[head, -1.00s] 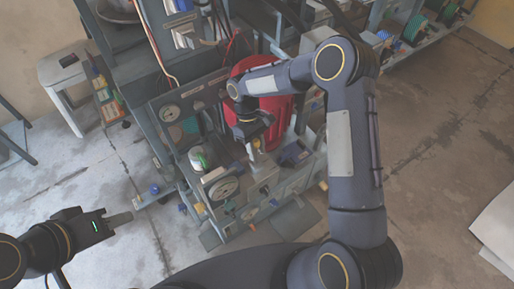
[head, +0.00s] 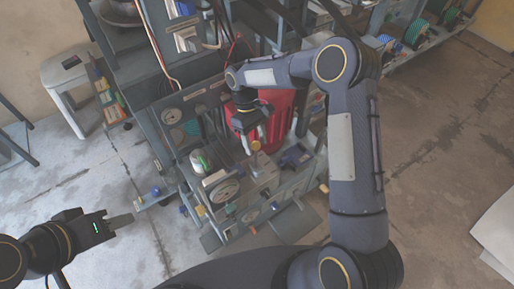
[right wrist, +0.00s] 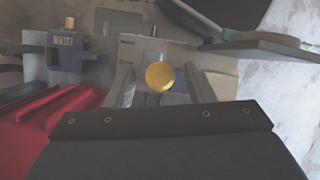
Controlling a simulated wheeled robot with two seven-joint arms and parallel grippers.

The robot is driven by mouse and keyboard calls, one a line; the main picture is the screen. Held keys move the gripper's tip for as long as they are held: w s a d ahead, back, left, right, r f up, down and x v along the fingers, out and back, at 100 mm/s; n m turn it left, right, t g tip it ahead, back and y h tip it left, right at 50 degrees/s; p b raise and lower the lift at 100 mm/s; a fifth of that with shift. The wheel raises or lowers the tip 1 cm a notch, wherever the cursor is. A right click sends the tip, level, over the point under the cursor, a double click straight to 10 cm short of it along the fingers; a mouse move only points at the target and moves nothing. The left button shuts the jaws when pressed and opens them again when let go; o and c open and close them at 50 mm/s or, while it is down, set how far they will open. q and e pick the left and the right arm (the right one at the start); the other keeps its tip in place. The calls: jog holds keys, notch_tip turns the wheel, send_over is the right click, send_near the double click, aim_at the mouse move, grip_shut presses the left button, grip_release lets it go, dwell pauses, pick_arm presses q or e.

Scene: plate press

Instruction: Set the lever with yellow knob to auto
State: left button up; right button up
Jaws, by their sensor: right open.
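The yellow knob (right wrist: 160,76) shows in the right wrist view, between the two fingers of my right gripper (right wrist: 160,88). The fingers are open, with a visible gap on each side of the knob. In the head view the knob (head: 255,145) tops a short lever on the grey press bench, and my right gripper (head: 254,139) points down at it from above. The lever's shaft is mostly hidden under the knob in the wrist view. I cannot read an auto mark. My left gripper (head: 122,220) is far left, away from the bench; its finger gap is not clear.
A blue block-shaped part (right wrist: 72,50) sits beside the lever on the bench. Floor to the right is open.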

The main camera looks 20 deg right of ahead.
jog(key=v, duration=0.4)
dwell(0.7)
jog(key=shift+d+r, duration=0.15)
jog(key=shift+r, duration=0.2)
jog(key=s+d+r+m+t+y, duration=0.1)
jog(key=s+d+r+m+t, duration=0.1)
jog(key=s+d+r, duration=0.35)
jog(key=s+d+r+m+t+y, duration=0.25)
jog(key=s+r, duration=0.35)
jog(key=r, duration=0.3)
jog(key=s+m+t+y, duration=0.1)
jog(key=s+m+t, duration=0.4)
jog(key=s, duration=1)
notch_tip(320, 180, up, 14)
jog(key=n+p, duration=0.1)
jog(key=p, duration=1.3)
jog(key=shift+f+t, duration=0.2)
jog(key=shift+t, duration=0.25)
